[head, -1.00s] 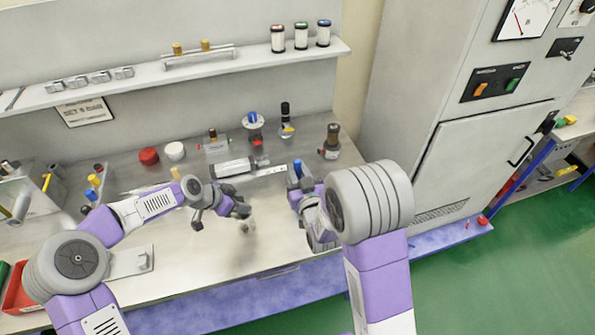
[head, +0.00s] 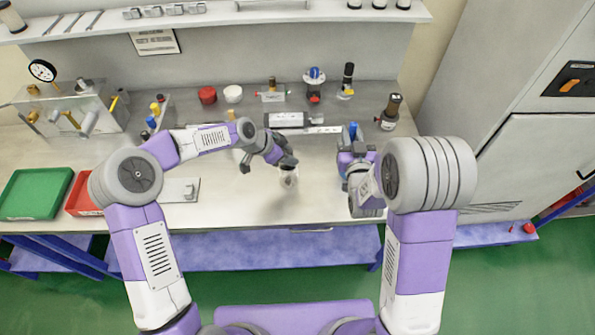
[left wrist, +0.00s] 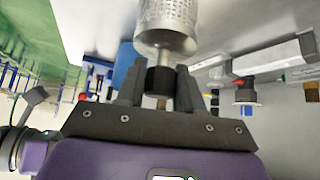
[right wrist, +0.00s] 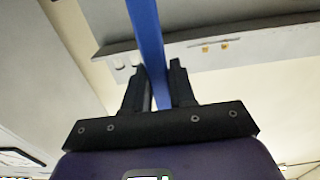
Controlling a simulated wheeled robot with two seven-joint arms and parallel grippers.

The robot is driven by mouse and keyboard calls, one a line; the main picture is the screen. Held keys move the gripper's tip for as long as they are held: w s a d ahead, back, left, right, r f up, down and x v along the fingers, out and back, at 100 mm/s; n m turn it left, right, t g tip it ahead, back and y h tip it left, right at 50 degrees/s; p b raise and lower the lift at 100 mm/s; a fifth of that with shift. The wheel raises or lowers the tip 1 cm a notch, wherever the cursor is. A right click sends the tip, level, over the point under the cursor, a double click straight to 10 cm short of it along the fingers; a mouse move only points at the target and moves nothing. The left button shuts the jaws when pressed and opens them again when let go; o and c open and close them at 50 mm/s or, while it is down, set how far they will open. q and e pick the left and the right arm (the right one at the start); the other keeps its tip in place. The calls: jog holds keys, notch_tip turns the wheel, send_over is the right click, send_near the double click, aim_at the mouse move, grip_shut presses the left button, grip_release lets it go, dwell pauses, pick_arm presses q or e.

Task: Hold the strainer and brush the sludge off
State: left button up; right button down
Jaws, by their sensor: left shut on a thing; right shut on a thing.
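My left gripper (head: 287,162) is shut on the dark collar of the strainer (head: 288,179), a small pale metal mesh cylinder held over the bench. In the left wrist view the perforated strainer (left wrist: 167,22) stands out beyond the fingers of my left gripper (left wrist: 160,88). I cannot make out the sludge on it. My right gripper (head: 353,148) is to the right of the strainer, apart from it. It is shut on a blue bar-like handle, taken as the brush (head: 353,130). The blue handle (right wrist: 148,40) fills the gap between the fingers in the right wrist view; its bristles are hidden.
Behind the grippers on the bench (head: 250,205) lie a grey cylinder unit (head: 286,120), a red cup (head: 207,95), a white cup (head: 233,93) and a dark bottle-like fitting (head: 389,112). Green (head: 35,193) and red trays (head: 82,194) sit at left. A tall cabinet stands right.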

jog(key=s+a+f+n+g+y, duration=0.2)
jog(key=a+f+n+g+y, duration=0.15)
jog(key=a+n+y, duration=0.3)
jog(key=s+a+f+n+g+y, duration=0.2)
jog(key=s+a+f+n+y, duration=0.1)
jog(key=a+f+n+y, duration=0.35)
jog(key=s+a+f+n+g+y, duration=0.2)
jog(key=s+a+n+g, duration=0.1)
jog(key=s+n+g, duration=0.4)
jog(key=s+a+f+n+g+y, duration=0.25)
jog(key=s+n+g, duration=0.25)
jog(key=s+n, duration=0.3)
jog(key=w+r+n, duration=0.1)
jog(key=w, duration=0.5)
jog(key=shift+w+d, duration=0.3)
jog(key=shift+w, duration=0.55)
jog(key=shift+r, duration=0.15)
dwell(0.3)
jog(key=shift+r, duration=0.45)
